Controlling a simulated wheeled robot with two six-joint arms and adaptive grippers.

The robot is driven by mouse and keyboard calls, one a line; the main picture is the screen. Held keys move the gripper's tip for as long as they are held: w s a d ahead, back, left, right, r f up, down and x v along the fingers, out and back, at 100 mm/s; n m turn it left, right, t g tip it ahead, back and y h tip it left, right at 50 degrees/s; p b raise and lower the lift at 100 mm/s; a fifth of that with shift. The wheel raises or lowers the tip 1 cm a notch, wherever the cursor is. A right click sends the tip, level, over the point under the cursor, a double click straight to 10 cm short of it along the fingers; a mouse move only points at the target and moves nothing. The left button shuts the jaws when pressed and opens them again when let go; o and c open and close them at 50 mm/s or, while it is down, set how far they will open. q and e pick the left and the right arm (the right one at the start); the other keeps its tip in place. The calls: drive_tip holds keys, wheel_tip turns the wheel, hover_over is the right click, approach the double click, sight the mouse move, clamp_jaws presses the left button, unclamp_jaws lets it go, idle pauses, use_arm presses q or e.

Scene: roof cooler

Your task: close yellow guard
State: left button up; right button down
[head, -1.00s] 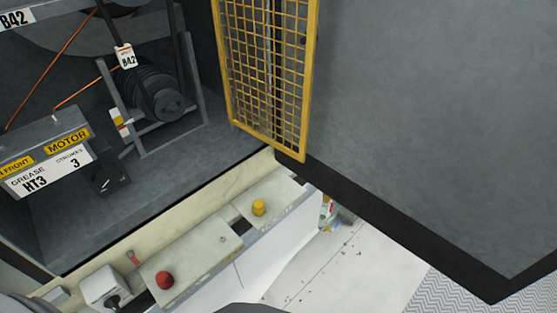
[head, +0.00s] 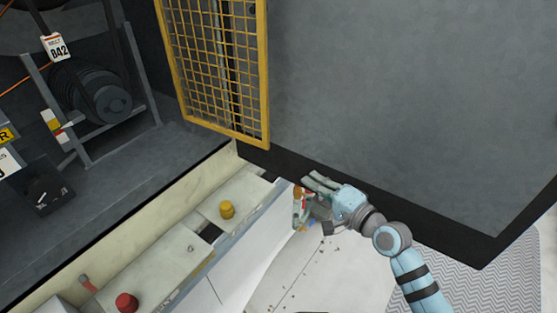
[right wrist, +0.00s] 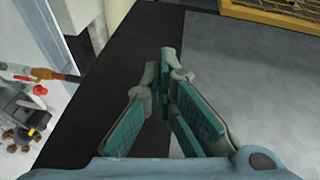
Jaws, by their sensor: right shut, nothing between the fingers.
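The yellow guard (head: 222,75) is a mesh panel in a yellow frame. It stands swung out at the right side of the dark cabinet opening, in front of a large grey panel. Its lower frame edge also shows in the right wrist view (right wrist: 275,18) at the top right. My right gripper (head: 308,183) is below and to the right of the guard's lower corner, apart from it. In the right wrist view its fingertips (right wrist: 168,62) are together with nothing between them. My left gripper is not in view.
The large grey panel (head: 400,90) with a black lower edge fills the right side. A ledge with a yellow knob (head: 227,210) and a red knob (head: 126,302) runs below the cabinet. A motor unit (head: 95,95) sits inside. Small items lie on the white floor near my right gripper.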

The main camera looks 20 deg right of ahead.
wheel_tip(320, 180, up, 6)
drive_tip(key=a+t+y, duration=0.1)
drive_tip(key=a+y, duration=0.1)
drive_tip(key=shift+m, duration=0.3)
drive_tip(key=x, duration=0.4)
drive_tip(key=b+x, duration=0.1)
drive_tip(key=x, duration=0.4)
drive_tip(key=shift+w+f, duration=0.2)
drive_tip(key=shift+w, duration=0.05)
drive_tip(key=shift+a, duration=0.15)
